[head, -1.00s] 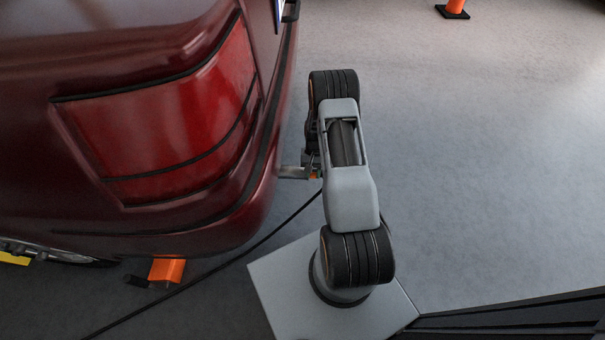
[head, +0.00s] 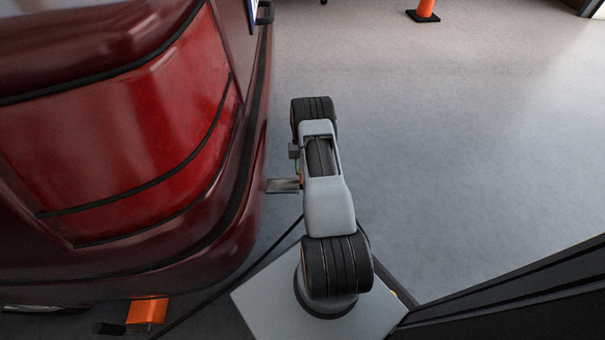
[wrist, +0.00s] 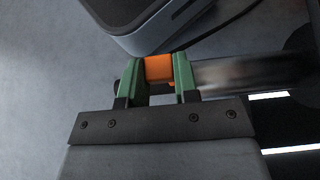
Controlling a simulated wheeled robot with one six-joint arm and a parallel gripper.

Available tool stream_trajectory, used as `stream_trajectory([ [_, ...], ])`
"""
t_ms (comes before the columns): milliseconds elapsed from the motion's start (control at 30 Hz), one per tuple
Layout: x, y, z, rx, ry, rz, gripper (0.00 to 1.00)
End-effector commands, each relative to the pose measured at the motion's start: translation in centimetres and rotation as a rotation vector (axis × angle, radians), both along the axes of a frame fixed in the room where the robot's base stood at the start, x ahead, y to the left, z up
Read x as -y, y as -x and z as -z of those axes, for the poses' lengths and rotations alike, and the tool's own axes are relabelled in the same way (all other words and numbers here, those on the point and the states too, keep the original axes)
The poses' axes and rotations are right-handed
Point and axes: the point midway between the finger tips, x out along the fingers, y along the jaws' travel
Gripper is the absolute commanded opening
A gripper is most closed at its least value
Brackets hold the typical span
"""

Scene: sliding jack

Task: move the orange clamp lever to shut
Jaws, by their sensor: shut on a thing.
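The orange clamp lever (wrist: 158,69) shows in the wrist view as a short orange block between the two green fingers of my gripper (wrist: 159,75). The fingers are shut on it, one on each side. A grey metal bar (wrist: 245,73) runs to the right from beside the fingers, partly blurred. In the head view my arm hides most of the gripper and the lever. A flat metal bar (head: 283,186) juts out there between the car's bumper and my arm. The lever's full length and pivot cannot be seen.
A dark red car (head: 130,240) fills the left of the head view, close to my arm. An orange block (head: 148,311) with a black end sits low under its bumper. A black cable (head: 235,276) crosses the floor. A cone (head: 426,10) stands far back. The floor at right is clear.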

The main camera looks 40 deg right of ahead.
Motion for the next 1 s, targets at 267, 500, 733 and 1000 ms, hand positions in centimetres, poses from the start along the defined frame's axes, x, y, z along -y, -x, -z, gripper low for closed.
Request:
stream_trajectory([
  [267, 0.18, -0.14, 0.07, -0.016, -0.01, 0.0, 0.0],
  [500, 0.27, -0.12, 0.04, -0.015, -0.009, 0.002, 0.0],
  [733, 0.26, -0.09, 0.04, -0.016, -0.01, 0.003, 0.46],
  [1000, 0.22, -0.07, 0.04, -0.017, -0.012, 0.002, 0.54],
])
